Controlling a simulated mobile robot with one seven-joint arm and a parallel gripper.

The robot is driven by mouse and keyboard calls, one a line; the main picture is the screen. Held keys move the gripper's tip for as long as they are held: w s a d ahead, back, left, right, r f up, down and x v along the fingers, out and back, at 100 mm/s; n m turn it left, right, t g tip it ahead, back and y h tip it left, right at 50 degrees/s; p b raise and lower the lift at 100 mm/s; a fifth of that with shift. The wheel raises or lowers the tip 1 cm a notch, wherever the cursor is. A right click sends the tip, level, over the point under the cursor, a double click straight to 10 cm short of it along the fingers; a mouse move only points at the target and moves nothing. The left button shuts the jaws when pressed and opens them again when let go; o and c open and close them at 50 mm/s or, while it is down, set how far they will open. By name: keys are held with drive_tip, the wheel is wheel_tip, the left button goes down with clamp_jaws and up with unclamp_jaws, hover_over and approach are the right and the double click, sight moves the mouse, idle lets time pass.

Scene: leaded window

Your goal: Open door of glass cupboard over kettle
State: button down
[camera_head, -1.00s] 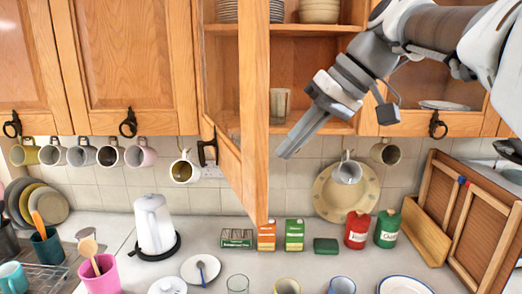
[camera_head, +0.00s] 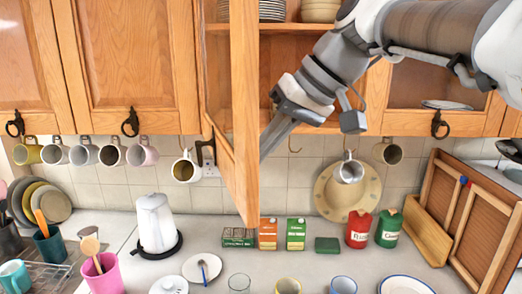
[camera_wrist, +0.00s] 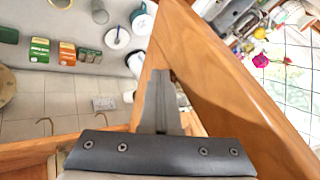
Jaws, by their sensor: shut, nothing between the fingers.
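The wooden-framed cupboard door (camera_head: 245,110) stands swung out towards me, nearly edge-on, above and right of the white kettle (camera_head: 155,225). Its dark handle (camera_head: 207,150) shows at the door's left side. The open cupboard behind it holds stacked plates (camera_head: 272,10) and bowls (camera_head: 319,11). My gripper (camera_head: 266,152) is shut and empty, its fingertips at the door's inner, right-hand side. In the wrist view, the shut fingers (camera_wrist: 159,80) lie along the door frame (camera_wrist: 225,85); I cannot tell whether they touch it.
Mugs (camera_head: 84,153) hang under the cupboards. Tea boxes (camera_head: 268,234) and red and green canisters (camera_head: 358,229) stand on the counter below. A wooden rack (camera_head: 470,215) stands at the right. Cups and plates line the counter's front.

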drive_tip(key=s+a+m, duration=0.1)
drive_tip(key=s+a, duration=0.1)
drive_tip(key=a, duration=0.7)
drive_tip(key=s+a+m+t, duration=0.1)
drive_tip(key=s+a, duration=0.1)
drive_tip(key=a, duration=0.7)
drive_tip(key=shift+a+r+h+p, duration=0.15)
drive_tip(key=shift+a+h+p, duration=0.15)
drive_tip(key=shift+a+p, duration=0.1)
